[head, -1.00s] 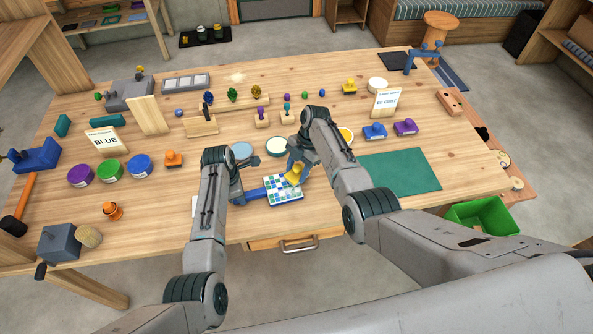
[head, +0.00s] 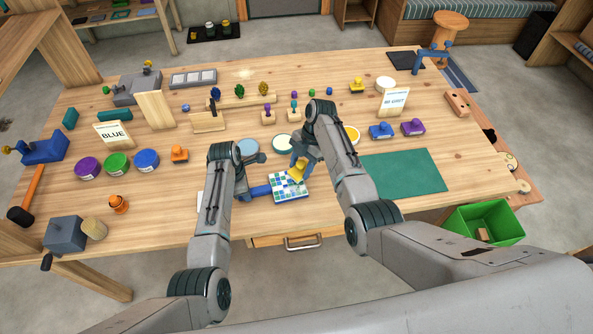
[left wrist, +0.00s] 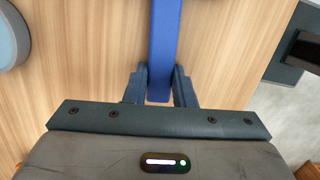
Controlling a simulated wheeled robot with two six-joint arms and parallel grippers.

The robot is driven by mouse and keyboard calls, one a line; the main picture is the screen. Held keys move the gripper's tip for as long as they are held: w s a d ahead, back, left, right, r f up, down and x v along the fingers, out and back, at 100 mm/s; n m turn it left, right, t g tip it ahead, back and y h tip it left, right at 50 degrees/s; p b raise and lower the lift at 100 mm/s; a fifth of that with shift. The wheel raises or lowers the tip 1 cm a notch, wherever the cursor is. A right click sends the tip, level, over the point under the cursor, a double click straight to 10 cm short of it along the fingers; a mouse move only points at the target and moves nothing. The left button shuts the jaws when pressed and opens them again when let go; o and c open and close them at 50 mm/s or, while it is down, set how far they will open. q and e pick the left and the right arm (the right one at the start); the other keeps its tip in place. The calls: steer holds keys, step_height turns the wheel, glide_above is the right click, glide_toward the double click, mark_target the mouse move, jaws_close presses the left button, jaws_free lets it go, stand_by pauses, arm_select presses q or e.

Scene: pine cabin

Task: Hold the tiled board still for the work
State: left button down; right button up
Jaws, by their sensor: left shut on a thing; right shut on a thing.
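The tiled board (head: 292,188), white with blue and green tiles, lies near the table's front edge in the head view. Its blue handle (head: 260,191) points left and also shows in the left wrist view (left wrist: 165,40). My left gripper (head: 247,190) is shut on this handle; in the left wrist view its dark fingers (left wrist: 160,92) sit on either side of it. My right gripper (head: 299,160) is shut on a yellow tool (head: 298,173) at the board's upper edge. Whether the tool touches the tiles I cannot tell.
Pale round lids (head: 283,142) lie just behind the board. A green mat (head: 405,173) is to the right. Purple, green and blue tins (head: 147,160) stand at left. A green bin (head: 485,222) is beyond the table's right side. A drawer handle (head: 302,243) is below the front edge.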

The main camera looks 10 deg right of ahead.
mark_target(298, 180)
steer(key=s, duration=0.1)
steer(key=s+a, duration=0.1)
steer(key=s, duration=0.1)
steer(key=s+a, duration=0.1)
steer(key=shift+s+r, duration=0.25)
steer(key=shift+f, duration=0.85)
steer(key=shift+f, duration=1)
steer(key=shift+w, duration=0.1)
steer(key=shift+w+d, duration=0.15)
steer(key=shift+d, duration=1.55)
steer(key=shift+a, duration=0.1)
steer(key=shift+s+a+f, duration=0.15)
steer(key=shift+s+a, duration=0.05)
steer(key=shift+a, duration=0.65)
steer(key=shift+s+a+f, duration=0.15)
steer(key=shift+s+a, duration=0.05)
steer(key=shift+a, duration=0.65)
